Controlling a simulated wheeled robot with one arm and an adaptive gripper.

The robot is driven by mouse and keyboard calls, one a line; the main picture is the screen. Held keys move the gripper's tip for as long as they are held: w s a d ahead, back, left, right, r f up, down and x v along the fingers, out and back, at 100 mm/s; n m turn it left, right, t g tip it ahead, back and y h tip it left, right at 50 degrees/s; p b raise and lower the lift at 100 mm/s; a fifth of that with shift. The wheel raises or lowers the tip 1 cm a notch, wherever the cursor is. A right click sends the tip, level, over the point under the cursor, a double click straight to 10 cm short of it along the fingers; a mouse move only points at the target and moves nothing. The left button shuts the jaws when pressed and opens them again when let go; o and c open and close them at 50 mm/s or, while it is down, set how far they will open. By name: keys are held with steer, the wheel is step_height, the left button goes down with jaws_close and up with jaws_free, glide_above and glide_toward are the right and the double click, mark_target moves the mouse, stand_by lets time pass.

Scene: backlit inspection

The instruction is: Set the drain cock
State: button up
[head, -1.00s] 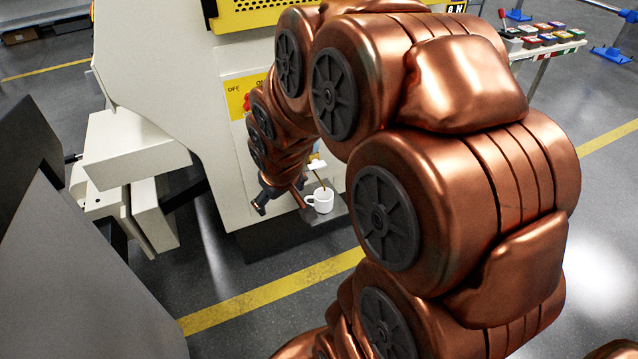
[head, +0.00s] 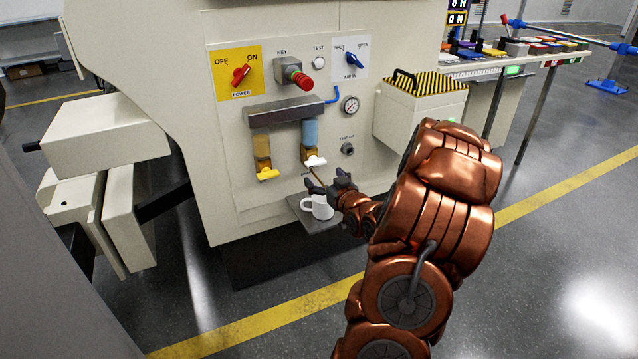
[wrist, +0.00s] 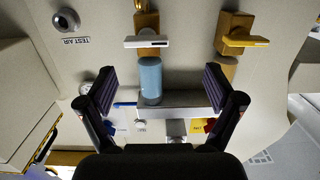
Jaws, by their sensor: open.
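Two drain cocks sit under filter bowls on the machine's front. One has a white lever (head: 314,161) below the blue bowl (head: 310,132); the other has a yellow lever (head: 268,174) below the amber bowl (head: 262,145). Both levers lie roughly crosswise. In the wrist view, the white lever (wrist: 148,41) shows between and beyond my fingers, and the yellow lever (wrist: 245,40) lies to the right. My gripper (head: 323,182) is open and empty, just below the white cock and above the white mug (head: 322,208). I see no contact with the lever.
The mug stands on a small grey shelf (head: 296,203). Above are the red power switch (head: 241,73), a red key button (head: 298,78), the blue air-in knob (head: 353,59) and a gauge (head: 350,104). A striped-top box (head: 428,95) juts out right. Floor in front is open.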

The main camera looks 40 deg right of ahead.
mark_target(318, 165)
steer(key=shift+t+h, duration=0.3)
steer(key=shift+t, duration=0.1)
steer(key=shift+w+d+f+b, duration=0.15)
steer(key=shift+w+d+b, duration=0.3)
steer(key=shift+w+d, duration=0.45)
steer(key=shift+w+d+f+b, duration=0.1)
steer(key=shift+w+d+b, duration=0.35)
steer(key=shift+w, duration=0.7)
steer(key=shift+w+d+f+b, duration=0.15)
steer(key=shift+w+d+b, duration=0.3)
steer(key=shift+w+d, duration=0.45)
steer(key=shift+w+a, duration=0.15)
steer(key=shift+a, duration=0.05)
steer(key=c, duration=1.1)
steer(key=shift+c, duration=0.2)
